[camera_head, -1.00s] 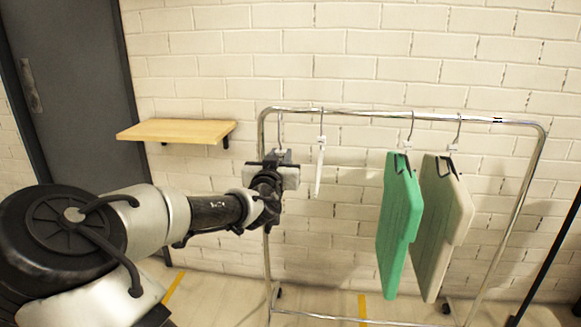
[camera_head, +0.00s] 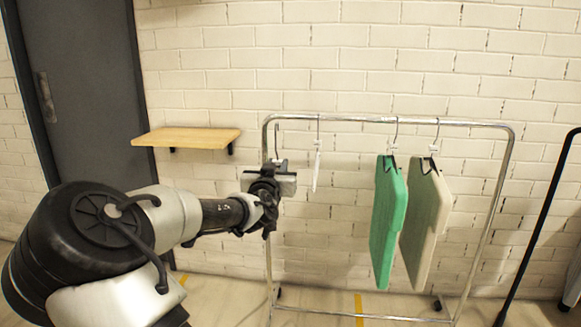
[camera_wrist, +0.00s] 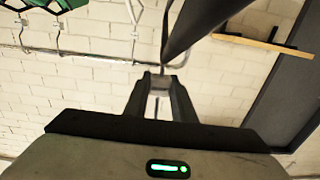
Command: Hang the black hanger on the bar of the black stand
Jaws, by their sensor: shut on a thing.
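My gripper (camera_head: 285,172) is near the left end of a chrome rack. Its fingers (camera_wrist: 160,90) are shut on a thin metal stem in the wrist view. In the head view, a thin hook (camera_head: 276,138) rises above the gripper, its top close to the rack's rail; I cannot tell whether they touch. A dark bar (camera_wrist: 200,22) crosses the top of the wrist view and looks like part of the black hanger; the gripper hides its body in the head view. A black stand (camera_head: 540,220) is partly visible at the right edge; its bar is cut off.
The chrome rack (camera_head: 400,122) carries a white hanger (camera_head: 317,168), a green garment (camera_head: 388,215) and a beige garment (camera_head: 425,225). A wooden shelf (camera_head: 187,138) is on the brick wall, with a dark door (camera_head: 85,90) at left. Floor shows between rack and stand.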

